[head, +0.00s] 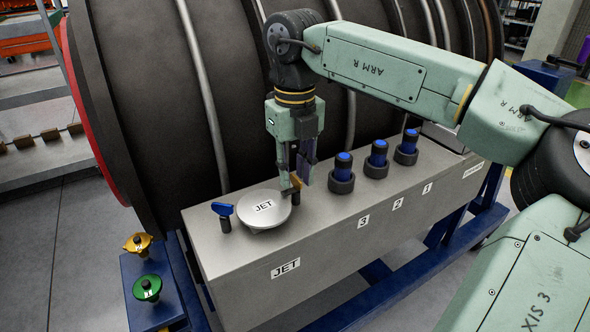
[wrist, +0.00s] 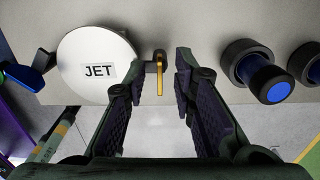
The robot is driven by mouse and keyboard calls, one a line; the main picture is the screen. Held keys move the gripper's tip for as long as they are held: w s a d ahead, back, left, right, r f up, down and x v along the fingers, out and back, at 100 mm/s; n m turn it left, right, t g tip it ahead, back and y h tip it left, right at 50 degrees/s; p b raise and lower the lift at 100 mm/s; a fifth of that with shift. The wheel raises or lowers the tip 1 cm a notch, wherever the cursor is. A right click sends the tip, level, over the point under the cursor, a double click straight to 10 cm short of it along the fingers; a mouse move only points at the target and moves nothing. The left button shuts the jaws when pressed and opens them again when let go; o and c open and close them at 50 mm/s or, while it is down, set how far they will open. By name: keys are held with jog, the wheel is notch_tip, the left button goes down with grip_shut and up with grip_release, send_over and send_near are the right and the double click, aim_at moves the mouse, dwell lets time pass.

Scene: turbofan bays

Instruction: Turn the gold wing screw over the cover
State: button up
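The gold wing screw (wrist: 159,74) stands just right of the round silver cover marked JET (wrist: 85,72) in the wrist view. Its narrow gold wing points toward the bottom of that picture. In the head view the wing screw (head: 296,182) is partly hidden by my fingers beside the cover (head: 262,209). My gripper (head: 297,180) points down over it. In the wrist view my gripper (wrist: 169,75) is open, with the wing between its two fingers, nearer the left one. I see a gap on the right; contact on the left is unclear.
A blue wing screw (head: 223,212) stands left of the cover. Several blue-topped black knobs (head: 342,175) stand to the right on the grey box (head: 240,280). A yellow knob (head: 138,243) and a green knob (head: 147,288) sit on a blue stand at lower left. The large dark engine casing (head: 150,110) rises behind.

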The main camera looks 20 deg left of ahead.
aim_at(295, 177)
notch_tip(295, 177, up, 12)
dwell(0.6)
jog(key=shift+s, duration=0.1)
